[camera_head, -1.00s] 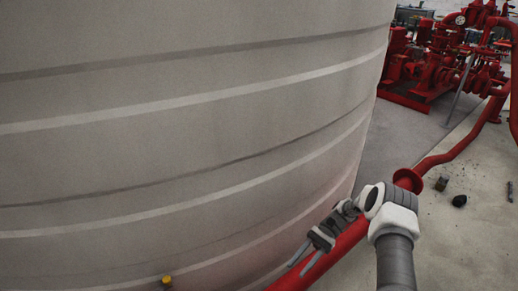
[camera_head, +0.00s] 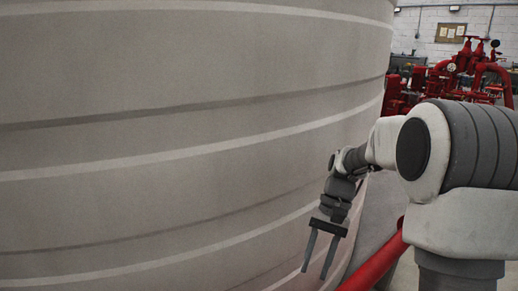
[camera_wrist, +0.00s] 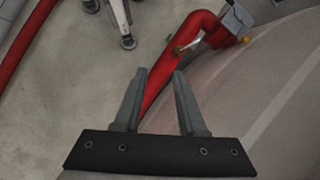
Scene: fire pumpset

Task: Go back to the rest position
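My gripper (camera_head: 319,270) hangs fingers-down in front of the large grey banded tank (camera_head: 180,150) in the head view. Its two fingers are apart with nothing between them. In the wrist view my gripper (camera_wrist: 160,72) also shows open and empty, pointing down over a red pipe (camera_wrist: 155,95). My arm is folded at the right of the head view and covers part of the room behind it.
The red pipe (camera_head: 378,262) runs along the tank's foot. Red pump machinery (camera_head: 465,72) stands at the back right by a white wall with a notice board (camera_head: 451,33). A wheeled stand (camera_wrist: 122,20) is on the bare concrete floor (camera_wrist: 80,90).

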